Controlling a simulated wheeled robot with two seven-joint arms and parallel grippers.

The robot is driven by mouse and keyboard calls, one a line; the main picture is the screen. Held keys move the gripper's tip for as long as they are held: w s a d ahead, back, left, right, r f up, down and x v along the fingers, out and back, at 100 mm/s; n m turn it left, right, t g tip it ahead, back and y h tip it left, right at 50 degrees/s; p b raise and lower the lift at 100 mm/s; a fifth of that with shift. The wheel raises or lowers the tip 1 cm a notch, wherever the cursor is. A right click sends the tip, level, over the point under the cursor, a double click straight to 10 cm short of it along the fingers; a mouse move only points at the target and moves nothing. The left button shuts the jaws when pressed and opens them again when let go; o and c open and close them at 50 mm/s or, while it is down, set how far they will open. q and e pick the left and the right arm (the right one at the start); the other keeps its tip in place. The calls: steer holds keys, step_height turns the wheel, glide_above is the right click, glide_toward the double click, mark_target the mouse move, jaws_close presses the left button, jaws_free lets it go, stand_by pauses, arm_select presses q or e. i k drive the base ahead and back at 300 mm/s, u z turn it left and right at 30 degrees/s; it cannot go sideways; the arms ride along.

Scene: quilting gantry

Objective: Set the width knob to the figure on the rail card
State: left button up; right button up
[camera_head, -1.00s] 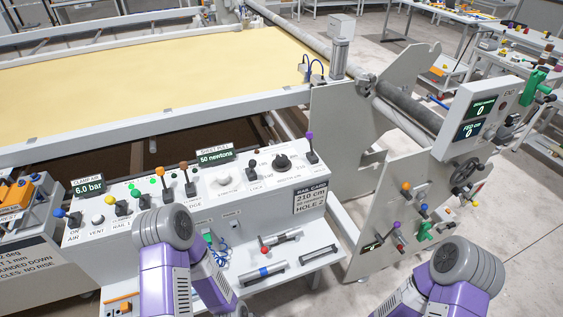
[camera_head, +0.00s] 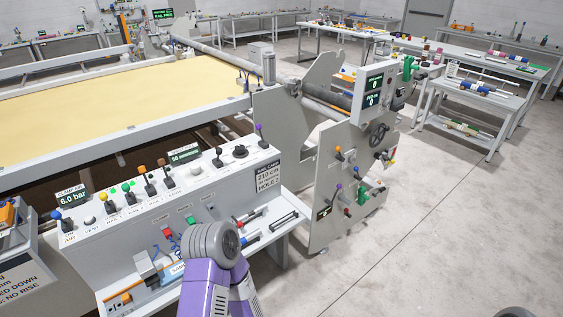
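The rail card (camera_head: 267,178) is on the right end of the console front; it reads 210 cm and HOLE 2, with a line between too small to read. A black knob (camera_head: 240,152) is on the console top above it; its label is not legible, so I cannot tell whether it is the width knob. A pale round knob (camera_head: 196,171) is to its left. Two dark displays on the end panel, an upper one (camera_head: 374,83) and a lower one (camera_head: 373,100), each show 0. Purple links of my arm are in front of the console. Neither gripper shows.
The console (camera_head: 120,215) carries several coloured levers and a 6.0 bar display (camera_head: 73,198). A shelf below holds tools. The grey end plate (camera_head: 330,210) with a handwheel (camera_head: 379,134) stands to the right. The floor (camera_head: 450,200) at right is clear.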

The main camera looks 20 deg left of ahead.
mark_target(240, 151)
steer(key=u, duration=1)
steer(key=i, duration=1.25)
